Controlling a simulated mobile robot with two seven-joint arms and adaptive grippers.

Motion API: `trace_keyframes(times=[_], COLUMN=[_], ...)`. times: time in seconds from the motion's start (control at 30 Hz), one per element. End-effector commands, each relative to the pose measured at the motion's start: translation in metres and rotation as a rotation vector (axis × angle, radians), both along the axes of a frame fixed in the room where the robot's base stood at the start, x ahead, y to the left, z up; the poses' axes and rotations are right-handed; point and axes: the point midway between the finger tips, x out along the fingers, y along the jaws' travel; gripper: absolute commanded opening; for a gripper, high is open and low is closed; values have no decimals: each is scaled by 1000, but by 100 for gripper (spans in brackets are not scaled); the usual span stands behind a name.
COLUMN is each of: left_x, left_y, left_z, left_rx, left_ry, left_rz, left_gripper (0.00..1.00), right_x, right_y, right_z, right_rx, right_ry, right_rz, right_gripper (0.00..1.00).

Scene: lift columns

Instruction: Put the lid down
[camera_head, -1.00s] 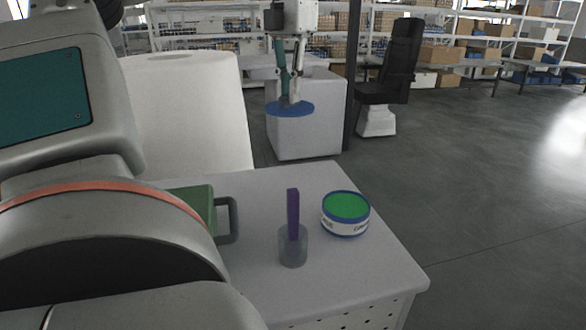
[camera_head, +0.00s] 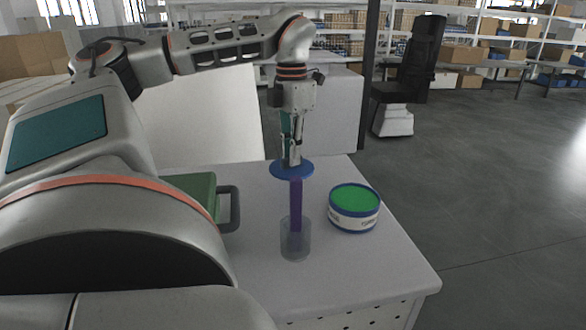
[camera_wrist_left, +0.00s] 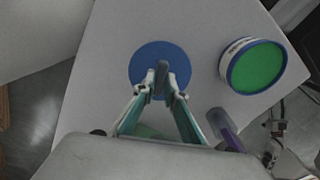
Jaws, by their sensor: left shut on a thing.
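The lid (camera_head: 306,171) is a flat blue disc with a grey upright knob. My left gripper (camera_head: 291,162) is shut on the knob and holds the lid level at the back part of the white table (camera_head: 345,270). In the left wrist view the lid (camera_wrist_left: 148,60) is in front of the fingers (camera_wrist_left: 163,92), with table surface around it. I cannot tell whether it touches the table. A round tub (camera_head: 354,209) with blue rims, a white label and green inside stands right of the lid; it also shows in the wrist view (camera_wrist_left: 255,66).
A clear cup (camera_head: 294,246) with an upright purple bar (camera_head: 296,205) stands in front of the lid. A green box (camera_head: 195,186) with a grey handle (camera_head: 233,209) is on the left. Table surface is free right of the cup, in front of the tub.

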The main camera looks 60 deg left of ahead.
Motion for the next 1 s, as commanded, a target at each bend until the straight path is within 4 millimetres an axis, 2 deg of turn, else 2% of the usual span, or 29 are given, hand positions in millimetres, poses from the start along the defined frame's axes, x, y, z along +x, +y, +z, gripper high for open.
trace_keyframes(times=[0.17,0.33,0.5,0.7,0.87,0.9,0.93,1.0], left_x=[0,0,0,0,0,0,0,0], left_y=[0,0,0,0,0,0,0,0], left_z=[-12,-33,-48,-49,-51,-51,-51,-51], left_rx=[0,-2,-1,1,1,1,1,1], left_ry=[-4,-4,-4,-1,-1,-2,-1,-1], left_rz=[1,1,-1,1,1,1,1,1], left_gripper=[0,0,0,0,0,22,28,28], right_x=[3,4,-1,-10,-8,-7,-7,-6], right_y=[0,-1,-2,-3,-3,-3,-3,-3], right_z=[2,4,-1,-10,-7,-7,-7,-5], right_rx=[-1,-4,-10,-13,-13,-13,-13,-12], right_ry=[-7,-10,4,28,20,20,19,16], right_rz=[1,0,0,1,0,0,-1,0], right_gripper=[40,40,40,40,40,40,40,40])
